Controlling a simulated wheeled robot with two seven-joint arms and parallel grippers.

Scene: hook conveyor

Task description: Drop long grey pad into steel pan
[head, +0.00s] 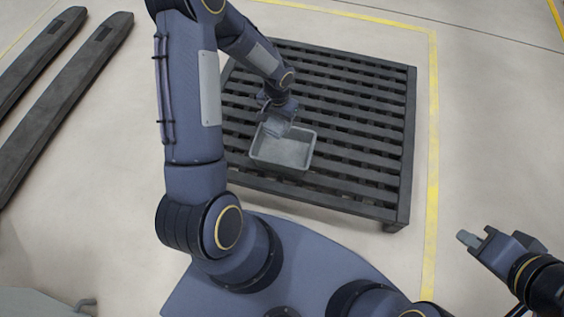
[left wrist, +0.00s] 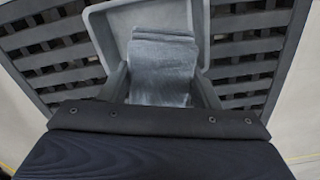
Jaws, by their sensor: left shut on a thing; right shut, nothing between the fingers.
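The grey pad (head: 277,126) is a flat, pale piece held by my left gripper (head: 275,112) at the far end of the steel pan (head: 278,168). In the left wrist view the pad (left wrist: 163,68) sits between the two fingers, with the pan's rim (left wrist: 104,30) around and beyond it. My left gripper is shut on the pad, and its tips are partly hidden in the head view. I cannot tell whether the pad touches the pan. My right gripper (head: 472,239) is shut and empty, off to the right above the floor.
The pan stands on a dark slatted pallet (head: 360,130). A yellow floor line (head: 433,150) runs along the pallet's right side. Two long dark forks (head: 65,105) lie at the far left. The floor right of the pallet is clear.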

